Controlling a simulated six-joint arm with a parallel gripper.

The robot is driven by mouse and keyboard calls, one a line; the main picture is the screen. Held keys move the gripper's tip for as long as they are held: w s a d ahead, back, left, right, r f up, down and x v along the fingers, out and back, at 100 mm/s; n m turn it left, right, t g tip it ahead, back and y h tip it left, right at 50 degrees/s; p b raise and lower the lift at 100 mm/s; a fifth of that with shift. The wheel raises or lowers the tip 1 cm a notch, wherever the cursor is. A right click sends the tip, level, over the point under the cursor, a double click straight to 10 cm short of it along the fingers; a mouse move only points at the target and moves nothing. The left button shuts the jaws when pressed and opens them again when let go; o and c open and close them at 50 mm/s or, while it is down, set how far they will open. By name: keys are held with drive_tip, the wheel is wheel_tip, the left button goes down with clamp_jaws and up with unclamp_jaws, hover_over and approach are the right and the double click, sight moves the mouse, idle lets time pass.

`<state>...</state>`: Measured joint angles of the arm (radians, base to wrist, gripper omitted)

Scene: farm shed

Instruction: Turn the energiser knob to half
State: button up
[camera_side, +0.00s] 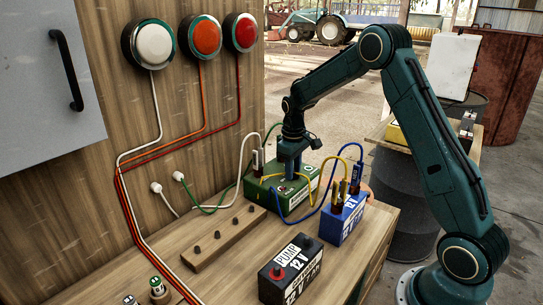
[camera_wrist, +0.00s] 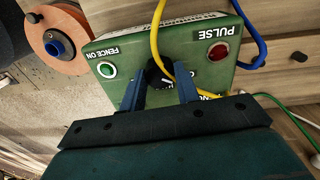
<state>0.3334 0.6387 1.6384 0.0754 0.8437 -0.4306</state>
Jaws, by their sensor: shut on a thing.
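The green energiser (camera_side: 262,194) stands on the wooden bench against the back boards. In the wrist view the energiser (camera_wrist: 184,52) shows upside down, with a green FENCE ON light (camera_wrist: 106,70) and a red PULSE light (camera_wrist: 219,52). Its black knob (camera_wrist: 154,74) has a pale pointer mark and sits between my blue fingertips. My gripper (camera_side: 289,172) points straight down over the energiser's top and is shut on the knob; it also shows in the wrist view (camera_wrist: 159,82). The fingers and a yellow cable partly hide the knob, so I cannot tell its exact setting.
A blue 12 V battery (camera_side: 343,218) stands right of the energiser, and a black PUMP battery (camera_side: 291,270) nearer the front. Yellow, blue, green and white cables loop close around my gripper. A wooden peg strip (camera_side: 223,238) lies to the left. An orange reel (camera_wrist: 58,40) sits beside the energiser.

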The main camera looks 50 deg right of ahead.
drive_tip(key=shift+m, duration=0.3)
drive_tip(key=m, duration=0.5)
drive_tip(key=shift+w+m, duration=0.1)
drive_tip(key=shift+m, duration=0.2)
drive_tip(key=m, duration=0.5)
drive_tip(key=shift+d, duration=0.1)
drive_tip(key=o, duration=1)
drive_tip(key=shift+c, duration=0.2)
wheel_tip(320, 180, up, 14)
drive_tip(key=shift+w+a, duration=0.25)
drive_tip(key=shift+w, duration=0.05)
